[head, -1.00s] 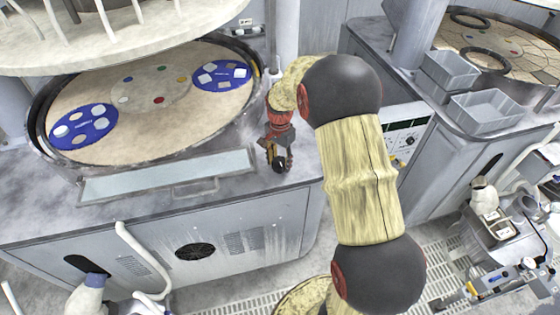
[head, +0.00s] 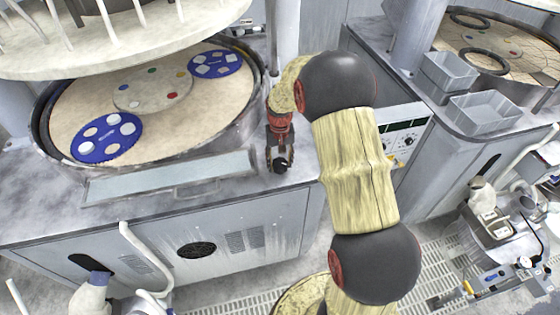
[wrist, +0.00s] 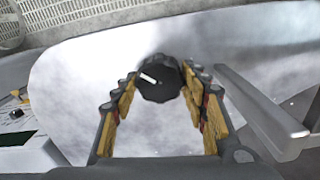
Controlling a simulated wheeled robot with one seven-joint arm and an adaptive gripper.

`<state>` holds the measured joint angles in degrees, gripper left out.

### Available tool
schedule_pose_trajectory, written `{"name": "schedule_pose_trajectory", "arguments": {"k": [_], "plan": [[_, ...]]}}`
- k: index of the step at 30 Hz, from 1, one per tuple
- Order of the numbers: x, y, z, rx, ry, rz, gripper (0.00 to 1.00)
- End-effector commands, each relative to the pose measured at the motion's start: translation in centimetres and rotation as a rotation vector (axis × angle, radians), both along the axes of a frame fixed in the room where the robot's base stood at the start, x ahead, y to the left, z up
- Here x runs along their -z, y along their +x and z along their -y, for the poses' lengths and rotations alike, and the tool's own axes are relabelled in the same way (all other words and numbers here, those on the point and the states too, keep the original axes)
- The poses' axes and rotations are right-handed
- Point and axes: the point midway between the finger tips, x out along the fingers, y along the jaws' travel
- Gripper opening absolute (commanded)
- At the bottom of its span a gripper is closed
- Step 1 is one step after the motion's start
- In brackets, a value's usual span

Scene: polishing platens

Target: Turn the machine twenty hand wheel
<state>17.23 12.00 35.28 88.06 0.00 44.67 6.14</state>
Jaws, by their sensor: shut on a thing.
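The hand wheel is a small black knob (head: 281,166) on the front right corner of the left machine's top. In the wrist view the same knob (wrist: 160,88) shows a white mark on its face, pointing to the upper left. My gripper (head: 280,157) reaches down over it. In the wrist view the yellow-padded fingers of my gripper (wrist: 159,89) stand on either side of the knob, shut on it. The round beige platen (head: 185,122) of that machine carries two blue carrier discs, one at the front left (head: 106,138) and one at the back right (head: 215,64).
A second machine stands at the right with grey bins (head: 484,107) on its top and a control panel (head: 403,138) on its side. A metal handle bar (wrist: 262,112) runs close to my gripper's right. A white plate with rods (head: 100,45) hangs over the left platen.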

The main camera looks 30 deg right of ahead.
Motion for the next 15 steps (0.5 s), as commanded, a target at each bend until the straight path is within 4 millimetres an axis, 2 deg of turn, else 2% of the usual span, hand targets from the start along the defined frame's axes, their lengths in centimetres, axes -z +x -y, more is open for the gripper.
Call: {"name": "schedule_pose_trajectory", "arguments": {"k": [15], "plan": [[-0.11,0.08,-0.09,-0.466,0.0,0.001,0.19]]}}
